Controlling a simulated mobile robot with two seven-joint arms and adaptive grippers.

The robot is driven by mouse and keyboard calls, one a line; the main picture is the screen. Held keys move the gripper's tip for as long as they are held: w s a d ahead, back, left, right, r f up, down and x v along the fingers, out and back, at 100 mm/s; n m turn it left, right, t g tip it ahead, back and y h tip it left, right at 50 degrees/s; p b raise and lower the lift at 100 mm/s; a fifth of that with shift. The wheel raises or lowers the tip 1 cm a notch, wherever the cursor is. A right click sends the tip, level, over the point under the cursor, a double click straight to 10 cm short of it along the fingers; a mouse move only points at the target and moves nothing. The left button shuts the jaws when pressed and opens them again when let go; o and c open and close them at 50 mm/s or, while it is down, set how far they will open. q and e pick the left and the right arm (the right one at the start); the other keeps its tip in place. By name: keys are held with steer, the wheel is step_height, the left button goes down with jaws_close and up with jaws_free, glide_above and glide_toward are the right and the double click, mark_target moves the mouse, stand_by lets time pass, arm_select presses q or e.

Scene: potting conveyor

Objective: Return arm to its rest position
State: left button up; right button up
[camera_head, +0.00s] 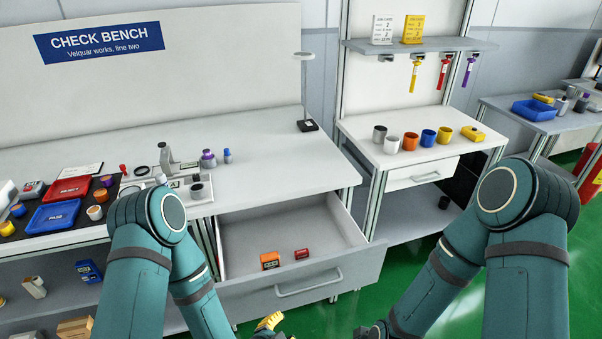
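My two teal arms rise from the bottom of the head view, both bent at the elbow, with their forearms running down toward the bottom edge. My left forearm stands in front of the check bench (265,165), left of the open drawer (345,268). A yellow piece (269,321) with dark parts beside it shows at the bottom edge near my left arm's end. I cannot tell whether it is held. Dark parts at the end of my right forearm show at the bottom centre. The fingers of both grippers are cut off or too unclear to read.
The open drawer juts out between my arms, holding an orange box (270,260) and a red box (302,253). A red tray (68,190) and blue tray (53,216) lie left. Several cups stand on the right-hand bench (362,128). Green floor (395,262) is clear between the benches.

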arm_select(q)
steer(key=s+a+n+g+y, duration=0.1)
steer(key=s+a+n+g, duration=0.4)
steer(key=n, duration=1)
steer(key=s+g, duration=0.2)
steer(key=g, duration=0.1)
steer(key=shift+s+f+n+y, duration=0.3)
steer(key=shift+f+n+y, duration=0.1)
